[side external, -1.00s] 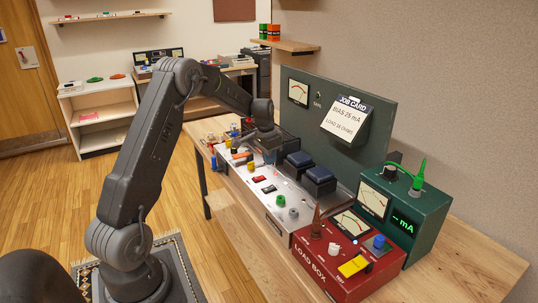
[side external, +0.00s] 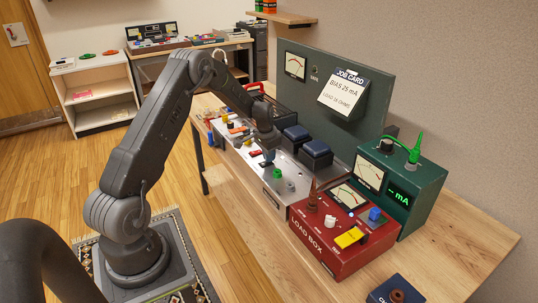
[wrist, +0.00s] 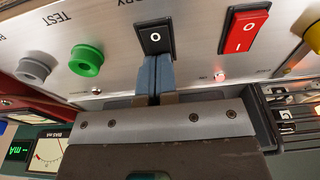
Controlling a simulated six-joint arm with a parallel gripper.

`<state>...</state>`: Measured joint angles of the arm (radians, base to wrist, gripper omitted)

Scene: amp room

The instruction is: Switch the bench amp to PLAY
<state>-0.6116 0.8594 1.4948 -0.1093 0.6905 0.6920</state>
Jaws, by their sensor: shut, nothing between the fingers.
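The bench amp is the silver-topped panel (side external: 258,190) on the bench. In the wrist view, which is upside down, a black rocker switch (wrist: 155,37) marked O sits on the amp panel, its label partly cut off. My gripper (wrist: 154,82) is shut and empty. Its blue-grey fingertips are at the edge of the black rocker; I cannot tell whether they touch it. A red rocker (wrist: 243,31) is beside it, with a lit red lamp (wrist: 220,76).
The red load box (side external: 318,240) and green meter box (side external: 400,190) are to the right. A job card (side external: 344,92) hangs behind.

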